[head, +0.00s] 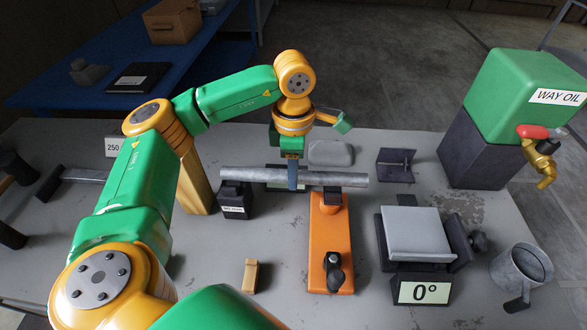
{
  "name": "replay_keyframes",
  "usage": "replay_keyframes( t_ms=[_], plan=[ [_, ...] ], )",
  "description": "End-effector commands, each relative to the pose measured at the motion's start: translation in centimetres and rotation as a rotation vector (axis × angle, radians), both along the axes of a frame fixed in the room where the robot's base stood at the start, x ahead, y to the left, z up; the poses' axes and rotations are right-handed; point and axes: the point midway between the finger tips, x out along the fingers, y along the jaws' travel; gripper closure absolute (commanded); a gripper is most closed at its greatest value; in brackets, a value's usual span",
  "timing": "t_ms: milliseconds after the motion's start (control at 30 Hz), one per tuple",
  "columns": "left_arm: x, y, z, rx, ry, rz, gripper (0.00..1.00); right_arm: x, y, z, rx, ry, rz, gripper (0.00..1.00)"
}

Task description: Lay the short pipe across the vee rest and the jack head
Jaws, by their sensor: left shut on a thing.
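The short pipe (332,179) is a grey metal tube, lying roughly level from left to right in the head view. My left gripper (292,178) reaches down from above and is shut on it near its middle. The pipe's left end is over the black block with a white label (235,200), which appears to be the vee rest. Its right part is over the dark head of the orange jack (330,228). I cannot tell whether the pipe touches either support. My right gripper is not in view.
A tilting plate with a 0° display (423,291) stands right of the jack, with a metal mug (521,275) beyond. A green WAY OIL tank (520,95) is at the back right. A small wooden block (250,276) stands in front. A hammer (60,183) lies left.

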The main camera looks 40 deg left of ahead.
Motion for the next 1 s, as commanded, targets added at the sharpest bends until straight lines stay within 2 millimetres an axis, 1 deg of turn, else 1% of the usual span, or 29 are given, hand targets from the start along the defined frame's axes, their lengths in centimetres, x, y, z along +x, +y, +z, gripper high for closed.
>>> replay_keyframes(
  t_ms=[1000],
  plan=[
    [0.0, 0.0, -1.2, 0.000, -0.001, 0.000, 1.00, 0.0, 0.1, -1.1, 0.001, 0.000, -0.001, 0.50]
  ],
)
